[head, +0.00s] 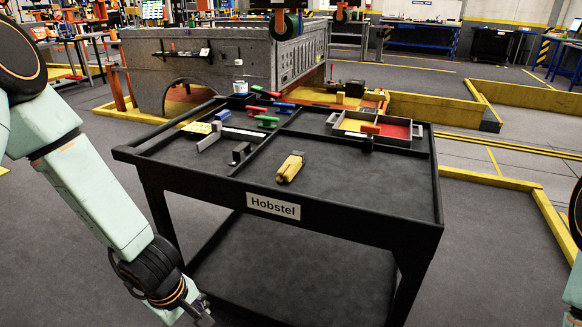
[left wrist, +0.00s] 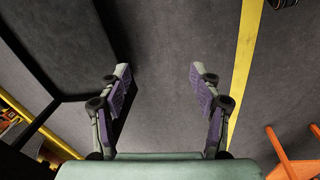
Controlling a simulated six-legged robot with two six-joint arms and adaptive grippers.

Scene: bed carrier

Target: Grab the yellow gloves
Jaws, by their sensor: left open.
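The yellow gloves (head: 290,168) lie on the black cart top, near its front edge and just right of the low divider, in the head view. My left arm hangs down at the left in the head view, with only the start of its gripper showing at the bottom edge, left of and below the cart top. In the left wrist view my left gripper (left wrist: 160,85) is open and empty, its two fingers wide apart above the grey floor. The gloves do not show there. At the right edge of the head view only a part of my right arm shows; its gripper is out of sight.
The black cart (head: 345,202) labelled Hobstel has raised rims and a lower shelf. It carries several red, green and blue tools, a small black block (head: 240,152) and a red and yellow tray (head: 378,131). A grey vehicle body (head: 215,70) stands behind. Bare cart surface surrounds the gloves.

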